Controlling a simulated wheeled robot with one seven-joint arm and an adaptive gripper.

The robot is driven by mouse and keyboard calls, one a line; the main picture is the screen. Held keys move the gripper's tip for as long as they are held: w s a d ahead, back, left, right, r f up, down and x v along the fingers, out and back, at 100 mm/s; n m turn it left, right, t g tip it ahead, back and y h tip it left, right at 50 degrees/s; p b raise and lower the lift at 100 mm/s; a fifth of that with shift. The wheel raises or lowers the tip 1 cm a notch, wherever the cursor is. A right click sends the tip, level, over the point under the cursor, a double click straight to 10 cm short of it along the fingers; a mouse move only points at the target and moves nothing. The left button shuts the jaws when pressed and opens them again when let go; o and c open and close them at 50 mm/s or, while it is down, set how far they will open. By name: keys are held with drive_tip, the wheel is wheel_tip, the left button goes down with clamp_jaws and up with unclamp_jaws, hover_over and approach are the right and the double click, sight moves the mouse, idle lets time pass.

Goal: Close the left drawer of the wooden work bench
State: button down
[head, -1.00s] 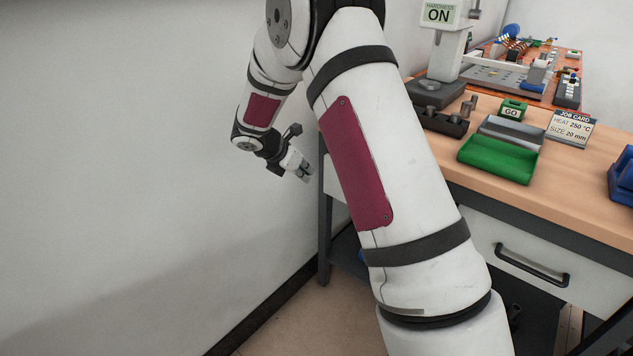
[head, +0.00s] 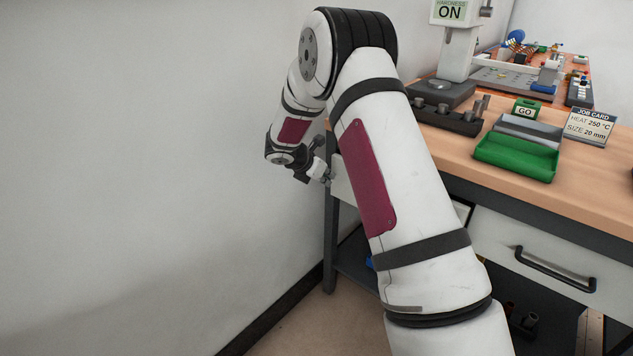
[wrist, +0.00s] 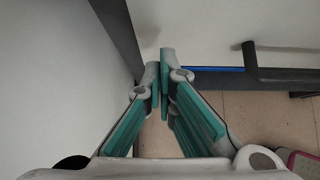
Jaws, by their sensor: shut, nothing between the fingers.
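The wooden work bench (head: 590,190) stands at the right in the head view. Its left drawer is mostly hidden behind my arm; a pale panel (head: 341,182), likely its front, shows just left of the arm. How far it stands out cannot be judged. In the wrist view a pale front (wrist: 215,28) carries a dark bar handle (wrist: 285,73) at the right. My gripper (head: 325,174) is shut and empty, beside the panel's left part. Its fingertips (wrist: 162,75) overlap the pale front in the wrist view; contact cannot be told.
Another drawer (head: 500,235) with a dark handle (head: 555,269) shows right of my arm. The bench top holds a green tray (head: 516,157), a hardness tester (head: 455,50) and a job card (head: 589,126). A plain wall (head: 130,180) is close on the left.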

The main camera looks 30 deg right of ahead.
drive_tip(key=shift+w+d, duration=0.3)
drive_tip(key=shift+d, duration=0.5)
drive_tip(key=shift+w+d+p, duration=0.25)
drive_tip(key=shift+w+d, duration=0.05)
drive_tip(key=shift+d, duration=0.55)
drive_tip(key=shift+w+d+p, duration=0.3)
drive_tip(key=shift+d, duration=0.6)
drive_tip(key=shift+w+d+p, duration=0.25)
drive_tip(key=shift+w+d, duration=0.05)
drive_tip(key=shift+d, duration=0.55)
drive_tip(key=a, duration=0.2)
drive_tip(key=s+a, duration=0.1)
drive_tip(key=a, duration=0.1)
drive_tip(key=shift+s, duration=0.1)
drive_tip(key=p+v, duration=0.2)
drive_tip(key=v, duration=0.8)
drive_tip(key=shift+p, duration=0.35)
drive_tip(key=shift+s+a, duration=0.15)
